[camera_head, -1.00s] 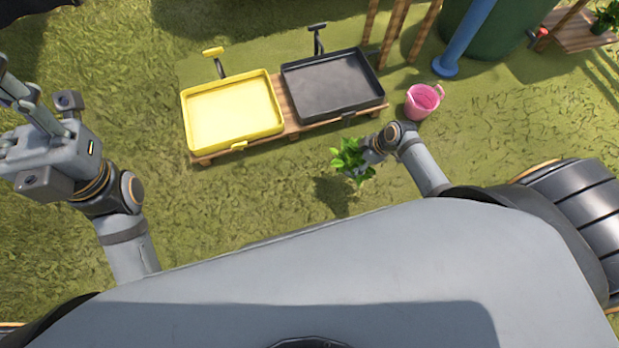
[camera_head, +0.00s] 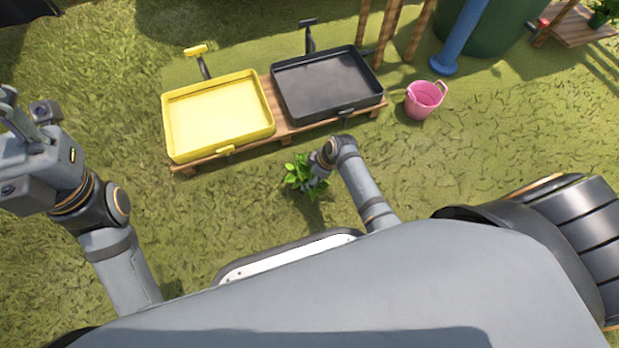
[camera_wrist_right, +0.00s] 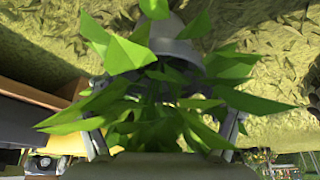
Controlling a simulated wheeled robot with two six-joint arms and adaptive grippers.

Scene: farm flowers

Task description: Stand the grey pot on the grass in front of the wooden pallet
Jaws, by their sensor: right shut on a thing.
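The wooden pallet (camera_head: 287,133) lies on the grass with a yellow tray (camera_head: 218,115) and a black tray (camera_head: 328,88) on it. My right gripper (camera_head: 316,176) is low over the grass on the near side of the pallet, apart from it, shut on the planted pot. Green leaves (camera_head: 297,174) hide the pot in the head view. In the right wrist view, a grey rounded surface, apparently the pot (camera_wrist_right: 185,50), shows behind the leaves between the fingers. I cannot tell whether its base touches the grass. My left gripper (camera_head: 22,125) is raised at the far left, its opening unclear.
A pink bucket (camera_head: 424,100) stands on the grass right of the pallet. A blue post (camera_head: 460,40) and wooden poles (camera_head: 390,35) rise behind. The grass (camera_head: 240,210) on the near side of the pallet is bare.

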